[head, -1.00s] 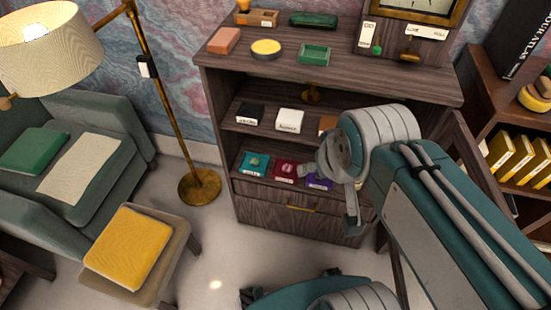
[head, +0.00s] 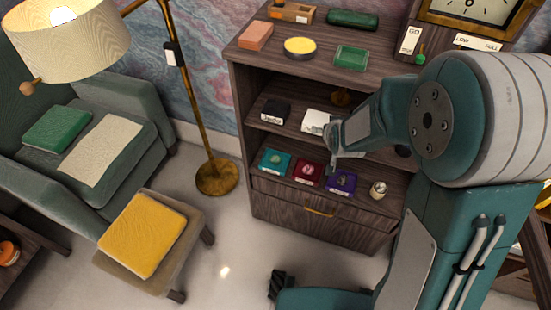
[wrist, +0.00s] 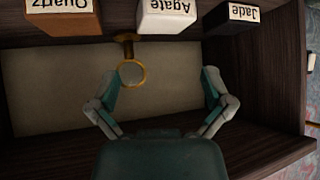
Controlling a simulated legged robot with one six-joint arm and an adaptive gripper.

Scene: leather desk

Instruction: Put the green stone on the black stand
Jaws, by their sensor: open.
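The green stone (head: 274,156) appears as a small light green shape on a teal square pad (head: 268,169) on the cabinet's lower shelf. The black stand (head: 275,110), labelled Jade, sits on the upper shelf at the left. It shows upside down at the top right of the wrist view (wrist: 232,17). My gripper (head: 333,142) is at the front of the shelves, right of the black stand and the green stone, partly covering the white stand. In the wrist view my gripper (wrist: 160,84) is open and empty. The green stone is not in the wrist view.
A white Agate stand (wrist: 167,17) and a brown Quartz stand (wrist: 62,17) share the upper shelf. A red pad (head: 307,173), a purple pad (head: 341,183) and a small jar (head: 378,190) are on the lower shelf. A brass ring (wrist: 132,73) shows between my fingers.

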